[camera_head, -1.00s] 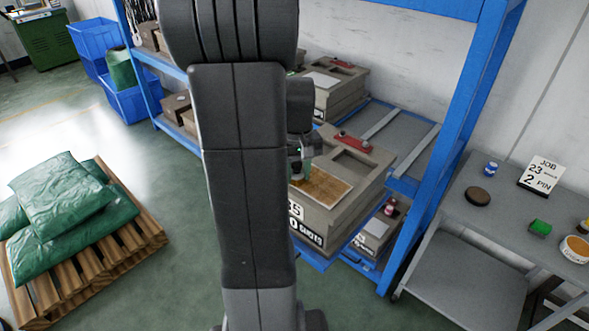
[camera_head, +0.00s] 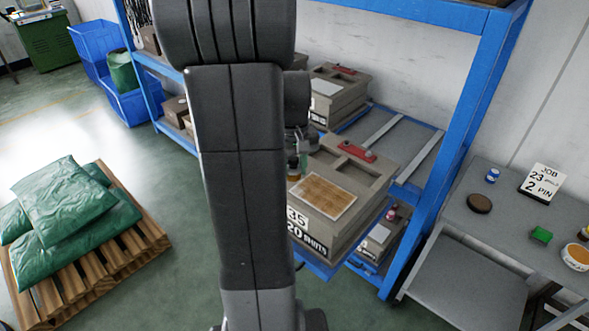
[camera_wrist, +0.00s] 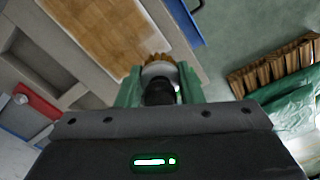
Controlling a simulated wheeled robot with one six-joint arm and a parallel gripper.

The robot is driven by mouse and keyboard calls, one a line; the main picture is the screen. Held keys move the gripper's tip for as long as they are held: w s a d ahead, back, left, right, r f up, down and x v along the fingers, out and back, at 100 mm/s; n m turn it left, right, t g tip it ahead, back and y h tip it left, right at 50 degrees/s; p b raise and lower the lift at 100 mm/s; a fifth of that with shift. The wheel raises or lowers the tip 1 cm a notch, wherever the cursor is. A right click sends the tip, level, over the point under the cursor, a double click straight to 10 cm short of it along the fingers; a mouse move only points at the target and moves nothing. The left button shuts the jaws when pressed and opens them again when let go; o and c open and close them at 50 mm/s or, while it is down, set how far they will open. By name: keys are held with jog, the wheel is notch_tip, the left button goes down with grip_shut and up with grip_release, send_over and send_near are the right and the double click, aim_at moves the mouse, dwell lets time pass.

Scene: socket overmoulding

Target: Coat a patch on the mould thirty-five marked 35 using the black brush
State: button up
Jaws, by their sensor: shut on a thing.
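The mould marked 35 (camera_head: 368,196) is a grey-brown block on the blue shelf, with "20 shots" on its front. A tan-brown patch (camera_head: 324,194) with a faint grid lies on its top, and it shows in the wrist view (camera_wrist: 120,35). My gripper (camera_wrist: 160,92) has green fingers shut on a brush (camera_wrist: 158,88) with a dark body, a pale band and tan bristles. In the wrist view the bristles overlap the mould's edge beside the patch; I cannot tell whether they touch it. In the head view my arm partly hides the gripper (camera_head: 298,165).
Another mould (camera_head: 338,97) with a red part stands behind on the shelf. A blue post (camera_head: 455,130) rises at the right. A grey table (camera_head: 500,225) holds a job card (camera_head: 543,182) and small pots. Green sacks on a pallet (camera_head: 150,236) lie on the floor at left.

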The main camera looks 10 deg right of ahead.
jog(key=shift+w+a+r+p, duration=0.15)
jog(key=shift+r+p, duration=0.15)
jog(key=shift+r, duration=0.3)
jog(key=shift+r+p, duration=1.2)
jog(key=shift+r, duration=0.35)
